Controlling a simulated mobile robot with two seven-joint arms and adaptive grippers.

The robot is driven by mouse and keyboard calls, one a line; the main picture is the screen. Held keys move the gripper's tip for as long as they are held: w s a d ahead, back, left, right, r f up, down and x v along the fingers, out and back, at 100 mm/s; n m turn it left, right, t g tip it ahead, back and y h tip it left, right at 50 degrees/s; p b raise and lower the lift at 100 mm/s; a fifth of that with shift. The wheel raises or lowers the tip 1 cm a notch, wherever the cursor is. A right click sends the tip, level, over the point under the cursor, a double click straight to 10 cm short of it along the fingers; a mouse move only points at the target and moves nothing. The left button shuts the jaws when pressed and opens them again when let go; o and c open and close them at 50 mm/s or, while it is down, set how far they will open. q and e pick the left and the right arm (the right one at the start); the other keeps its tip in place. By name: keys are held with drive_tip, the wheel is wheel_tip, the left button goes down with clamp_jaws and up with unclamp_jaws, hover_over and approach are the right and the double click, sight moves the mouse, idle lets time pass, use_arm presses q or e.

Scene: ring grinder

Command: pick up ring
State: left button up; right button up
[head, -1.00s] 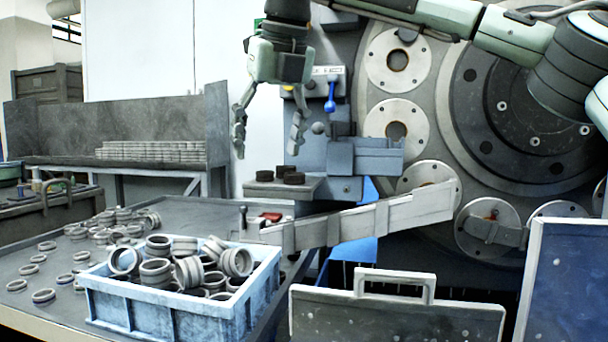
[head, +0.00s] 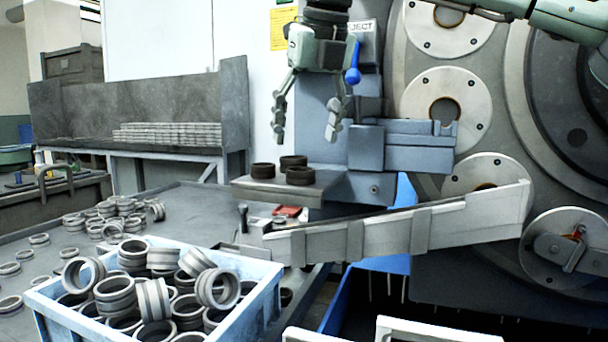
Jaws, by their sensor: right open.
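Three dark rings (head: 299,176) sit on a small grey shelf (head: 250,189) on the front of the grinder. My right gripper (head: 306,131) hangs above this shelf with its fingers pointing down. It is open, with nothing between its fingertips, and a gap shows between it and the rings. A blue crate (head: 262,310) at the lower left is heaped with grey rings (head: 155,298). My left gripper is not in view.
The grinder's large disc wheel (head: 577,138) fills the right. A sloping grey chute (head: 450,222) runs below the shelf. A blue-handled lever (head: 353,75) is just right of my right gripper. A workbench (head: 130,150) with stacked rings stands behind.

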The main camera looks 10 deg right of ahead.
sight(301, 175)
drive_tip(key=x, duration=0.6)
drive_tip(key=shift+a+f, duration=0.1)
drive_tip(key=shift+f, duration=0.05)
drive_tip(key=shift+c, duration=0.5)
drive_tip(key=c, duration=1.2)
